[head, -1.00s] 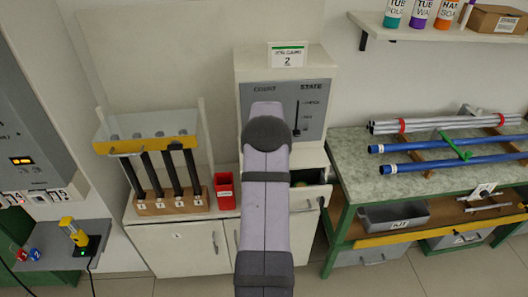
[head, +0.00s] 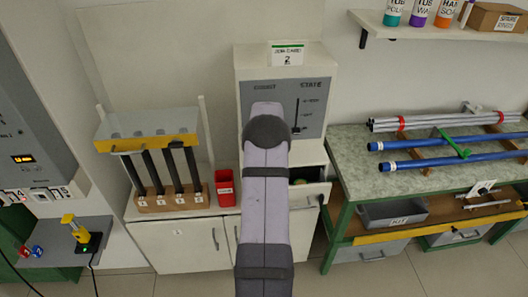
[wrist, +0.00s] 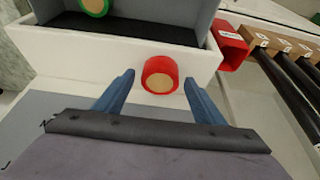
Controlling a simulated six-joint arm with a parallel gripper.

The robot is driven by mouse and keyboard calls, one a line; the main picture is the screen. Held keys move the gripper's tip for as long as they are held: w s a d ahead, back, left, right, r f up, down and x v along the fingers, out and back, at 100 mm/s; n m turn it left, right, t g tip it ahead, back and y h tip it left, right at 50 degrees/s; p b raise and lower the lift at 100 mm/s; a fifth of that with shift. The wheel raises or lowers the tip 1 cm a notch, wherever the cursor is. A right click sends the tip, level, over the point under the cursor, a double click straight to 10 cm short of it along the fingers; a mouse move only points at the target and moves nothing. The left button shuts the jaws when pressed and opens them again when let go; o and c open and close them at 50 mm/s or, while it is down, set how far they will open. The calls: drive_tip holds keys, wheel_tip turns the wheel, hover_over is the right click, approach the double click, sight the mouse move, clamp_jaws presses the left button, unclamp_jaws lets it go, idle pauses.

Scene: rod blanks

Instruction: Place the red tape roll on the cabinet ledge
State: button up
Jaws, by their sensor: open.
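In the wrist view, the red tape roll (wrist: 160,75) with a tan core stands between my gripper's fingers. It appears to rest on the white cabinet ledge (wrist: 70,62), beside the open drawer; exact contact is hard to tell. My gripper (wrist: 160,91) is open, with a visible gap on each side of the roll. In the head view, my arm covers the gripper, the roll and most of the ledge in front of the cabinet (head: 320,65).
The open drawer (head: 311,194) holds a green tape roll (wrist: 95,5). A red bin (head: 224,189) and a rack of dark rods (head: 168,202) stand left of the cabinet. A bench (head: 380,180) with blue and grey rods is at right.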

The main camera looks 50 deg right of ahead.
drive_tip(key=shift+r, duration=0.1)
drive_tip(key=shift+r, duration=0.2)
drive_tip(key=b+v, duration=0.3)
drive_tip(key=v, duration=0.9)
drive_tip(key=w+a+f+n+g+y, duration=0.1)
drive_tip(key=a+n, duration=0.1)
drive_tip(key=a, duration=1.1)
drive_tip(key=w+a+f+n+y, duration=0.1)
drive_tip(key=a+f+n+y, duration=0.1)
drive_tip(key=a, duration=1.1)
drive_tip(key=s+a+f+n+g, duration=0.1)
drive_tip(key=s+a+f+n, duration=0.1)
drive_tip(key=s+a, duration=0.6)
drive_tip(key=s+a+f+n+g, duration=0.1)
drive_tip(key=s+a+f+n, duration=0.2)
drive_tip(key=s+a, duration=0.4)
drive_tip(key=a, duration=0.4)
drive_tip(key=shift+s+a, duration=0.25)
drive_tip(key=shift+s, duration=0.15)
drive_tip(key=shift+f, duration=0.1)
